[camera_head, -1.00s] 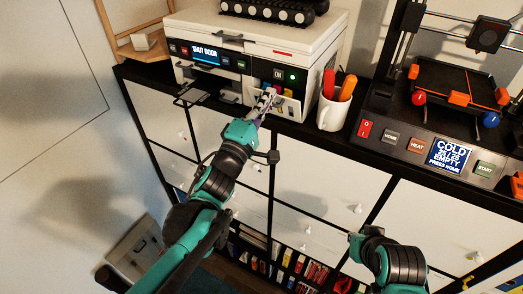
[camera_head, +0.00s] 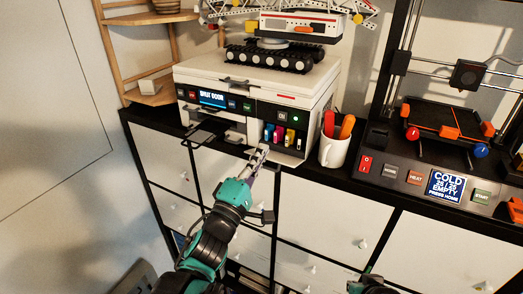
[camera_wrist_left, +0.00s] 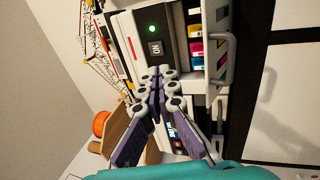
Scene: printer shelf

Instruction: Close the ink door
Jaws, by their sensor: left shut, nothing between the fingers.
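The white printer (camera_head: 255,80) stands on the cabinet, and its screen (camera_head: 212,98) reads "SHUT DOOR". Its ink bay is open, with coloured ink cartridges (camera_head: 281,134) showing inside. They also show in the left wrist view (camera_wrist_left: 196,48). The ink door (camera_wrist_left: 229,58) is the pale slotted panel standing out from the bay in the wrist view. My left gripper (camera_head: 262,149) is shut and empty, in front of the bay's lower left side; its fingertips (camera_wrist_left: 160,74) show near the printer front. I cannot tell whether they touch the door. My right gripper is out of view.
A dark tray (camera_head: 207,133) juts from the printer's front left. A white mug (camera_head: 333,152) with red and orange items stands close to the right. A 3D printer (camera_head: 440,150) is farther right. A tracked model (camera_head: 268,58) sits on top.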

